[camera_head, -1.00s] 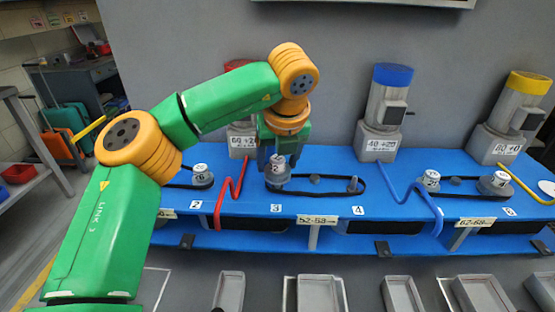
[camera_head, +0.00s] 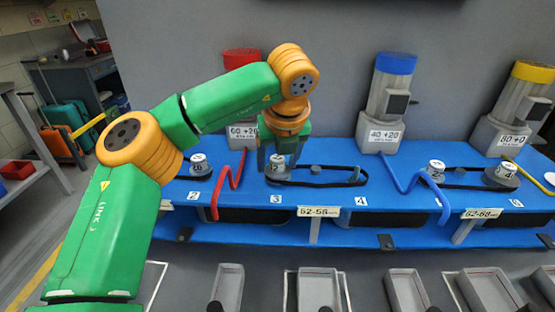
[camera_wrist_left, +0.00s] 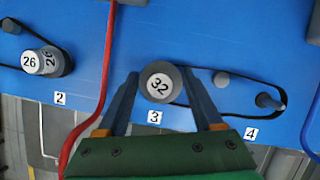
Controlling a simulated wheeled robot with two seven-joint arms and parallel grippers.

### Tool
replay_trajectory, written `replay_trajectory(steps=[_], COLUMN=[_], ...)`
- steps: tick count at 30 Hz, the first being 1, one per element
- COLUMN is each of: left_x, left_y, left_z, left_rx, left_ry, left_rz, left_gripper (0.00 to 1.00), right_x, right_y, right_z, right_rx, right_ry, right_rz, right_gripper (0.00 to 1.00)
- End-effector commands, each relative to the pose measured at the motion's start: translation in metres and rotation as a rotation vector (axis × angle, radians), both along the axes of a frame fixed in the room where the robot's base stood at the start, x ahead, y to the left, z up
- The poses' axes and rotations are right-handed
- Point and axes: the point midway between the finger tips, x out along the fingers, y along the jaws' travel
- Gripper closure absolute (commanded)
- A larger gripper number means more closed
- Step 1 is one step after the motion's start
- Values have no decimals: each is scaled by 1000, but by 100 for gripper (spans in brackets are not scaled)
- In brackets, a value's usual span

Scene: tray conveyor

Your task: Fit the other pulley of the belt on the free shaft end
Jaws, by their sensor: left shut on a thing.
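My left gripper (camera_head: 279,165) points down at station 3. Its fingers stand either side of a grey pulley with a white cap marked 32 (camera_wrist_left: 159,83), shut on it. The pulley also shows in the head view (camera_head: 277,171). A black belt (camera_wrist_left: 232,109) runs from this pulley to the right and loops around a thin upright grey shaft (camera_wrist_left: 268,101) near label 4; the shaft also shows in the head view (camera_head: 355,174). No pulley shows on that shaft. Whether the held pulley sits fully down on a shaft is hidden. My right gripper is not in view.
A small round grey post (camera_wrist_left: 222,78) stands inside the belt loop. A red bent tube (camera_head: 231,185) lies left of the gripper and a blue one (camera_head: 412,183) right of the shaft. Capped motors, one blue-topped (camera_head: 396,64), stand behind. Grey bins (camera_head: 318,289) lie in front.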

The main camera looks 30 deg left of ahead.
Motion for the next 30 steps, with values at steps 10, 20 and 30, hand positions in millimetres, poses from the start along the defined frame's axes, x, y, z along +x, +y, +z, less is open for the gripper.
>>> replay_trajectory(steps=[10,20,30], left_x=[0,-11,-21], left_y=[0,-11,-18], left_z=[-2,35,63], left_rx=[0,0,0], left_ry=[0,-4,0], left_rz=[0,0,0], left_gripper=[0,0,0], right_x=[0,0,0], right_y=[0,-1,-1], right_z=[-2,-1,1], right_rx=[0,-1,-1], right_ry=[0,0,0], right_rz=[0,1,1], right_gripper=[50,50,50])
